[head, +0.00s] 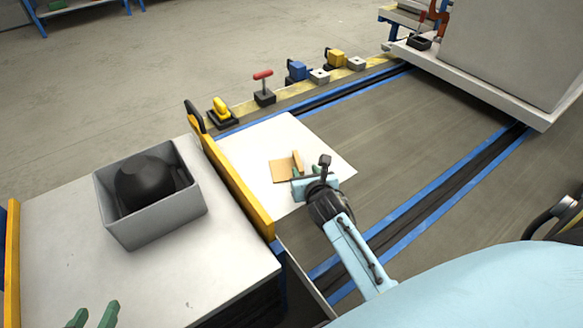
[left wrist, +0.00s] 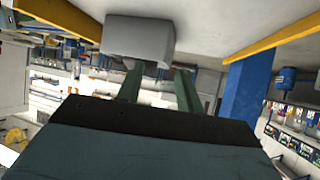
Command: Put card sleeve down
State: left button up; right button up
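A small tan card sleeve (head: 280,172) shows in the head view over the white panel (head: 250,145), with a narrow upright tan part at its right side. My left gripper (head: 93,316) is at the bottom left of the head view, over the pale tabletop. Its fingers are apart and empty, also in the left wrist view (left wrist: 158,85).
A grey bin (head: 120,210) holding a dark rounded object (head: 146,184) stands on the pale table (head: 60,250). A yellow rail (head: 238,188) edges this table. Several small clamps and blocks, including a red-handled one (head: 264,88), line the panel's far side. Blue-edged floor tracks run right.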

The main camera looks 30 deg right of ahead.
aim_at(300, 167)
jog(key=shift+a+b+x, duration=0.25)
jog(key=shift+b+x, duration=0.6)
jog(key=shift+x, duration=0.35)
jog(key=shift+b+x, duration=0.8)
jog(key=shift+x, duration=0.4)
jog(key=shift+w+f, duration=0.15)
pick_arm(q)
jog(key=w+d+r+t+h, duration=0.2)
jog(key=d+r+t+h, duration=0.1)
jog(key=r+t, duration=0.6)
notch_tip(300, 167, up, 5)
jog(key=shift+w+d+f+t+h, duration=0.15)
jog(key=shift+t+h, duration=0.15)
pick_arm(e)
jog(key=shift+c, duration=0.3)
grip_shut()
